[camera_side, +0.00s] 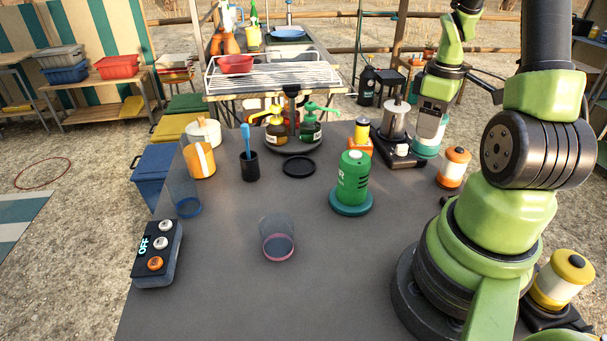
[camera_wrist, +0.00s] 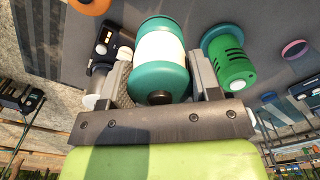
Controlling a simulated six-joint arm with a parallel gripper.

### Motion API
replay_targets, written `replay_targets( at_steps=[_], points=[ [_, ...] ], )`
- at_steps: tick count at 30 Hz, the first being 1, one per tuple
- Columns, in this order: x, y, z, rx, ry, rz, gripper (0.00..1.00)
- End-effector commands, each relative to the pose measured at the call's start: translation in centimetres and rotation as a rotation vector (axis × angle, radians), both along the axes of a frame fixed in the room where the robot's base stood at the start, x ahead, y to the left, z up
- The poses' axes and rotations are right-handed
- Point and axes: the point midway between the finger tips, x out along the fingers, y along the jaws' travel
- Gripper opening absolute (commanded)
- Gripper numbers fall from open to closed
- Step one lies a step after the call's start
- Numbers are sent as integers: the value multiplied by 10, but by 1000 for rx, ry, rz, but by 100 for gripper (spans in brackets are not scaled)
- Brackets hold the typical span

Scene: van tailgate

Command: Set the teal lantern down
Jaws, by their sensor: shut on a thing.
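The teal lantern has a white band between teal ends. My gripper (camera_side: 434,110) is shut on it and holds it upright above the right rear of the dark table in the side view, where its teal end (camera_side: 427,149) shows below the fingers. In the wrist view the lantern (camera_wrist: 163,48) lies between the two fingers (camera_wrist: 160,82). Its underside appears clear of the tabletop, though the exact gap is hard to tell.
A clear cup (camera_side: 278,242) stands mid-table. The front table (camera_side: 240,310) is bare.

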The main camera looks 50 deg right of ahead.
Motion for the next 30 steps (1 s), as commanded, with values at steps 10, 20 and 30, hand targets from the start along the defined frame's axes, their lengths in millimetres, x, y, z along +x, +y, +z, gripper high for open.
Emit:
replay_targets(
  at_steps=[10,20,30],
  points=[
    [79,12,0,-1,2,339,30],
    [206,101,1,-1,7,937,30],
    [268,231,2,1,3,1424,30]
  ],
)
